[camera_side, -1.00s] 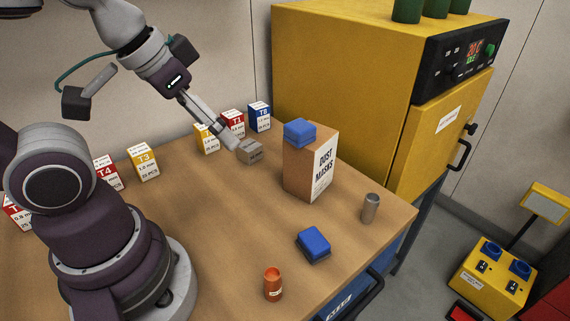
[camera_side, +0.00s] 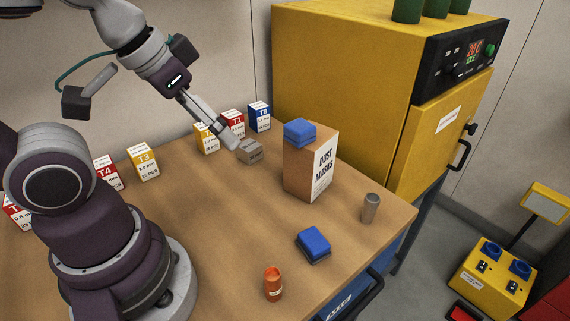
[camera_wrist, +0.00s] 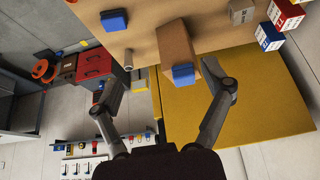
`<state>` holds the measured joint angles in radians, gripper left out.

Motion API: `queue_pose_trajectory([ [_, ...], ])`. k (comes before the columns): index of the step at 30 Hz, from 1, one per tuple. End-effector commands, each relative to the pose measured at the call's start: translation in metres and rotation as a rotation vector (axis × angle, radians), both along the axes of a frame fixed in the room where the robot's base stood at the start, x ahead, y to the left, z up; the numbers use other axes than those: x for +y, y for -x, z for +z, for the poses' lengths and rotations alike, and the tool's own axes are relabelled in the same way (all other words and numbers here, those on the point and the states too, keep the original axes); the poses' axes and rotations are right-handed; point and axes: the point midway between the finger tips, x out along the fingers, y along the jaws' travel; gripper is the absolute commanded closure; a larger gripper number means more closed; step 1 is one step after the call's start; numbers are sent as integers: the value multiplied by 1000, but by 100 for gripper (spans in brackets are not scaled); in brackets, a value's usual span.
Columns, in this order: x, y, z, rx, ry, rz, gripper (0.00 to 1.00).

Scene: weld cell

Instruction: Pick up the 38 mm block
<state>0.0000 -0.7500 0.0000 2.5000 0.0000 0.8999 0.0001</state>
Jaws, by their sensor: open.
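The 38 mm block is a small grey-brown block (camera_side: 249,151) with dark print, resting on the table between the welding-part cartons and the dust masks box. It also shows at the top right of the wrist view (camera_wrist: 241,11). My gripper (camera_side: 233,143) appears beside the block's left side in the side view, angled down. In the wrist view my gripper (camera_wrist: 169,85) has its two fingers spread wide with nothing held. There the block lies beyond the right finger, outside the gap. The exact distance to it cannot be told.
The tall dust masks box (camera_side: 309,166) stands right of the block with a blue block (camera_side: 299,132) on top. Small cartons (camera_side: 233,123) stand behind. Another blue block (camera_side: 313,244), an orange bottle (camera_side: 273,284) and a grey cylinder (camera_side: 370,208) stand nearer. A yellow oven (camera_side: 345,75) borders the table.

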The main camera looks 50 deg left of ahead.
Motion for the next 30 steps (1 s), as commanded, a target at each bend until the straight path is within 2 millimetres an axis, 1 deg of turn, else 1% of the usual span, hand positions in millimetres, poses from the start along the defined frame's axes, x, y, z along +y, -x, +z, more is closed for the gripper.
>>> queue_pose_trajectory([
  [2,1,-1,0,2,0,1,21],
  [4,5,-10,0,14,-3,9,21],
  [5,9,-16,-1,22,-5,15,21],
  [7,25,-37,-5,44,-7,33,21],
  [8,34,-48,-9,52,-8,43,21],
  [9,49,-61,-16,62,-7,55,21],
  [10,61,-71,-22,68,-7,65,21],
  [11,74,-79,-29,74,-6,74,21],
  [12,91,-88,-40,81,-4,86,21],
  [15,131,-100,-69,92,1,115,21],
  [18,160,-103,-93,97,5,134,21],
  [20,170,-103,-103,97,5,140,21],
  [22,176,-104,-111,99,8,143,21],
  [27,178,-115,-141,102,8,143,21],
  [30,179,-121,-153,101,8,142,21],
])
